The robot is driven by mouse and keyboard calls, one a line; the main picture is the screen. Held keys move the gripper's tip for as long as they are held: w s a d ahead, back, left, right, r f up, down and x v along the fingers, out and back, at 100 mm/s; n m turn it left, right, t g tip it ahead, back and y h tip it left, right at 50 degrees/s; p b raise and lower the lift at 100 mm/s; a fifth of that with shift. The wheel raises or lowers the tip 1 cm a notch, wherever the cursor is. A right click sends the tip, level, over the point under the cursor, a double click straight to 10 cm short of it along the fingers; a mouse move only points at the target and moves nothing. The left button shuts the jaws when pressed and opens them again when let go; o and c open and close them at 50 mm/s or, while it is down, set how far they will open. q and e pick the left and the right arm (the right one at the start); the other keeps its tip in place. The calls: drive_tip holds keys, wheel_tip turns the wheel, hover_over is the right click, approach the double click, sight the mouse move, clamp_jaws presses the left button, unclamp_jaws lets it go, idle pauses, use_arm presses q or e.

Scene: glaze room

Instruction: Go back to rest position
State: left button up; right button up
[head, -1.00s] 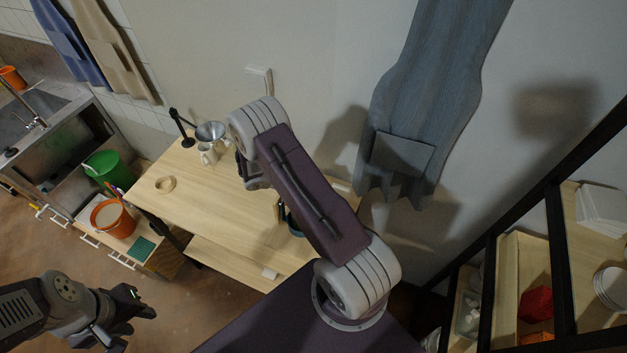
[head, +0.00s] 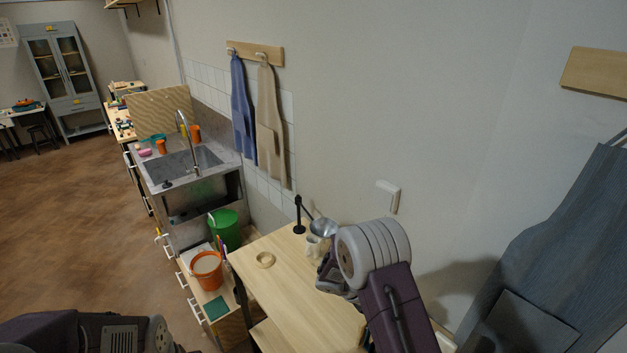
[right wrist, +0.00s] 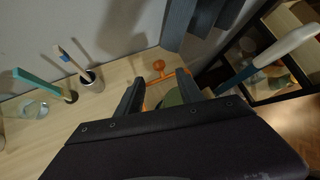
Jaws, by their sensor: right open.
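My right arm crosses the lower right of the head view above the pale wooden table (head: 285,285), and its jaws are hidden there. In the right wrist view my right gripper (right wrist: 160,92) is open, its two dark fingers apart. An orange item (right wrist: 159,67) and a green rounded item lie beyond and between the fingers. I cannot tell whether the fingers touch them. Only links of my left arm show at the lower left of the head view; its gripper is out of the picture.
An orange bucket (head: 206,270) and green bucket (head: 225,230) stand left. A grey apron (head: 560,250) hangs right. Open floor lies left.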

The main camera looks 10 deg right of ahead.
drive_tip(key=s+a+r+m+t+y, duration=0.25)
drive_tip(key=s+a+m+y, duration=0.3)
drive_tip(key=m, duration=0.45)
drive_tip(key=s+a+r+m+t+y, duration=0.1)
drive_tip(key=s+a+r+m+y, duration=0.35)
drive_tip(key=a+m, duration=0.4)
wheel_tip(320, 180, down, 14)
drive_tip(key=s+m+g+b, duration=0.1)
drive_tip(key=s+m+b, duration=0.2)
drive_tip(key=b, duration=0.9)
drive_tip(key=shift+g+b, duration=0.35)
drive_tip(key=shift+b, duration=0.05)
drive_tip(key=shift+f, duration=0.1)
